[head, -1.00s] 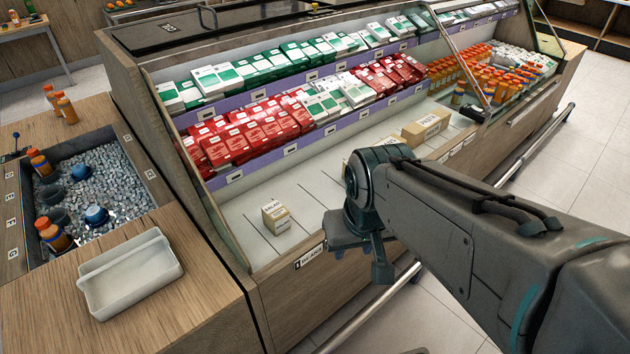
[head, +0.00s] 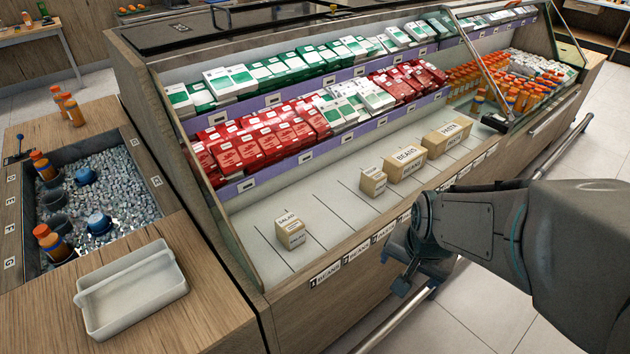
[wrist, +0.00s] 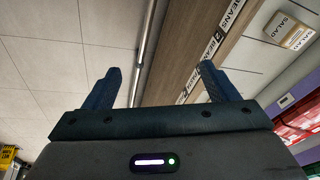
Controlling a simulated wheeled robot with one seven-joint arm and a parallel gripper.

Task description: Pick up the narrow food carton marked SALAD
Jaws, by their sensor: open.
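The narrow SALAD carton (head: 290,233), a small beige box with a printed top, stands on the white bottom shelf near its left front. It also shows in the wrist view (wrist: 289,31) at the upper right. My gripper (head: 402,284) is in front of the case, beyond its front edge, to the right of and lower than the carton in the picture. In the wrist view my gripper (wrist: 157,82) has its two fingers wide apart with nothing between them. The gripper is apart from the carton. In the head view my arm partly hides the fingers.
A small carton (head: 372,182), a BEANS carton (head: 405,163) and a PASTA carton (head: 447,139) stand farther right on the shelf. A glass side panel (head: 215,200) bounds the left. A white tray (head: 130,295) sits on the left counter.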

